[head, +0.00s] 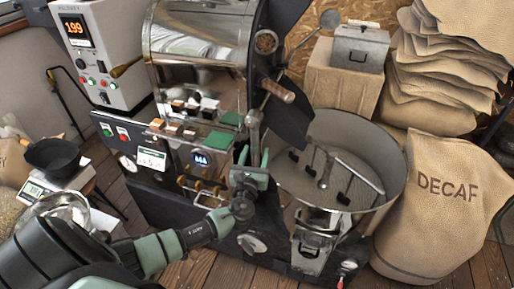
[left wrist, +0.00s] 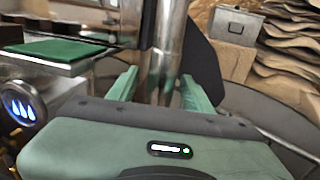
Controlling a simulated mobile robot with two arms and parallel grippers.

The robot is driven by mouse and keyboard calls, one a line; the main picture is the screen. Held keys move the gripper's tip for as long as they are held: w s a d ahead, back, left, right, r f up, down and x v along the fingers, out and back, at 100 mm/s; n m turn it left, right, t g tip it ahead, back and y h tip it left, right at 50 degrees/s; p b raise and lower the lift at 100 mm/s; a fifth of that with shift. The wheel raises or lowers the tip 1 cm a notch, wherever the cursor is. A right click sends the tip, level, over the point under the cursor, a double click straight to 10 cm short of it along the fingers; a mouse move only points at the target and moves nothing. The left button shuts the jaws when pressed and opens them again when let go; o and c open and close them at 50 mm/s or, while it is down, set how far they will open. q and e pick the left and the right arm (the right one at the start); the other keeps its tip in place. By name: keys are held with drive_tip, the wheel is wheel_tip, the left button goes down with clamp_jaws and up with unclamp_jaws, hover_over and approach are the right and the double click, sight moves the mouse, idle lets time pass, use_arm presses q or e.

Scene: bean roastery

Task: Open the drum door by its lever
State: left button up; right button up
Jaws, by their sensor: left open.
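The roaster's shiny metal drum housing (head: 200,45) stands at the upper middle of the head view. A lever with a wooden handle (head: 278,90) sticks out on its right side, above the round cooling tray. I cannot tell the drum door's outline, nor whether it is shut. My left gripper (head: 253,158) is open in front of the roaster, below the wooden handle. In the left wrist view its two green fingers (left wrist: 160,88) stand on either side of an upright metal post (left wrist: 163,45), with gaps visible. The post (head: 254,125) also shows in the head view. My right gripper is not in view.
The round cooling tray (head: 391,190) with stirring arms lies right of my left gripper. A green pad (head: 218,141) and a control panel (head: 202,160) are to its left. A DECAF sack (head: 440,220) stands at the right, a scale (head: 40,192) at the left.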

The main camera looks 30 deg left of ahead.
use_arm(q)
drive_tip(key=x, duration=0.2)
drive_tip(key=shift+w+a, duration=0.1)
drive_tip(key=shift+w, duration=0.15)
clamp_jaws()
drive_tip(key=shift+f, duration=0.1)
idle(1.2)
